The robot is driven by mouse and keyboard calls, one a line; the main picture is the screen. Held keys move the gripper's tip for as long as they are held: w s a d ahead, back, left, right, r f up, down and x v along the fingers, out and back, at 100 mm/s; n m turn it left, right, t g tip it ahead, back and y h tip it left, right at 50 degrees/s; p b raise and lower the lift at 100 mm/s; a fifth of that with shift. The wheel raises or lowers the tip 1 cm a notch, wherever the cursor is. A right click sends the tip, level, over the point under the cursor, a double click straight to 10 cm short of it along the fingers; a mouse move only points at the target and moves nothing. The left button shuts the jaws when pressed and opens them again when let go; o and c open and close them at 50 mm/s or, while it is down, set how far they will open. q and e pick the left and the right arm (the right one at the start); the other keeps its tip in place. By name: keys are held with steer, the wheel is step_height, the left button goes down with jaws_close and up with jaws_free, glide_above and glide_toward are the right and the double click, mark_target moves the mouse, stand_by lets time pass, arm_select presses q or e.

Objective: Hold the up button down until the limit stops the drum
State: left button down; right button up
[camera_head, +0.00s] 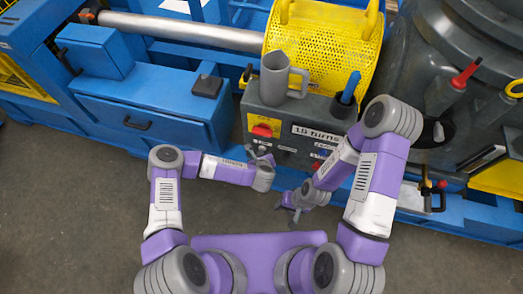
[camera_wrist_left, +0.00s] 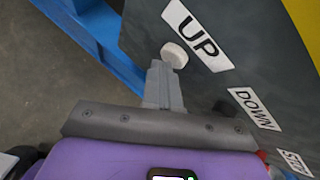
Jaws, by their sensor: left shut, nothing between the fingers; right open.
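The white round up button (camera_wrist_left: 174,55) sits beside the UP label (camera_wrist_left: 197,36) on the grey control box (camera_head: 260,113). My left gripper (camera_head: 262,153) is shut and empty in front of the box. In the left wrist view its fingertips (camera_wrist_left: 163,68) meet the lower left edge of the button; I cannot tell whether the button is pressed in. The DOWN label (camera_wrist_left: 254,108) and the STOP label (camera_wrist_left: 294,162) lie further right. The yellow perforated drum guard (camera_head: 325,50) is behind the box. My right gripper (camera_head: 288,205) is open and empty, low in front of the box.
A blue drawer (camera_head: 150,118) is left, a large grey machine (camera_head: 455,60) right. The floor (camera_head: 80,190) is clear.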

stand_by(0.8)
arm_select(q)
steer(key=shift+s+a+p, duration=0.3)
steer(key=shift+s+p, duration=0.15)
steer(key=shift+s, duration=0.4)
steer(key=s, duration=0.1)
steer(key=s+a+p, duration=0.1)
steer(key=s, duration=0.1)
steer(key=s+p, duration=0.1)
steer(key=shift+s+a, duration=0.25)
steer(key=shift+s, duration=0.15)
